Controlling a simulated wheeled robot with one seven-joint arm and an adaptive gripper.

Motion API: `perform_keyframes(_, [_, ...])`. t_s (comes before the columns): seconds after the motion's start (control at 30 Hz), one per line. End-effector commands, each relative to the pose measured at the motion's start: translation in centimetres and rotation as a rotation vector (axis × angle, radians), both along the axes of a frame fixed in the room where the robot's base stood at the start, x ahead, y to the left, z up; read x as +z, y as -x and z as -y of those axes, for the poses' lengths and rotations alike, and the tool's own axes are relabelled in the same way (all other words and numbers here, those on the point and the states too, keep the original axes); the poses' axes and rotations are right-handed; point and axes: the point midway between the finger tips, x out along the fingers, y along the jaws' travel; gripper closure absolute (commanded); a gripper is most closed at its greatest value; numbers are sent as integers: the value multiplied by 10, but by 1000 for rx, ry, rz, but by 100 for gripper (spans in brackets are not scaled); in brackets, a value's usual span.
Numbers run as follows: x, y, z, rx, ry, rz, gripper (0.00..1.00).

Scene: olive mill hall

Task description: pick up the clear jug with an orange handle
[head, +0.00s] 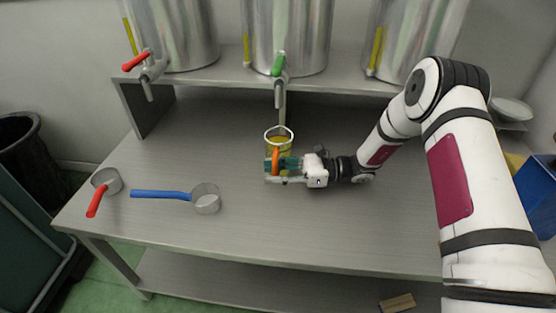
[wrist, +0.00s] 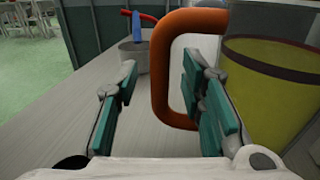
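The clear jug (head: 285,145) stands on the steel bench below the green-handled tap and holds yellow liquid. In the wrist view the jug (wrist: 265,95) fills the right side. Its orange handle (wrist: 161,75) is a loop facing my gripper, and it also shows in the head view (head: 276,160). My gripper (wrist: 159,64) is open, with one teal-padded finger on each side of the handle's upright bar. The right finger appears in the gap between bar and jug body. A space shows between the left finger and the bar. In the head view my gripper (head: 283,166) is at the jug's near side.
A blue-handled pan (head: 207,199) and a red-handled pan (head: 106,180) sit to the left on the bench (head: 240,235). Steel tanks (head: 290,35) with taps stand on the shelf (head: 215,78) behind; the green tap (head: 279,68) hangs over the jug. The bench front is clear.

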Motion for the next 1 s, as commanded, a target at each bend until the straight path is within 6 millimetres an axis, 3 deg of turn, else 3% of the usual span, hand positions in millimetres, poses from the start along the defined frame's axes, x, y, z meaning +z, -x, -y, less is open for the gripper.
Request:
perform_keyframes(0.13, [0,0,0,0,0,0,66])
perform_keyframes(0.3, [0,0,0,0,0,0,100])
perform_keyframes(1.0, [7,0,0,1,-2,2,100])
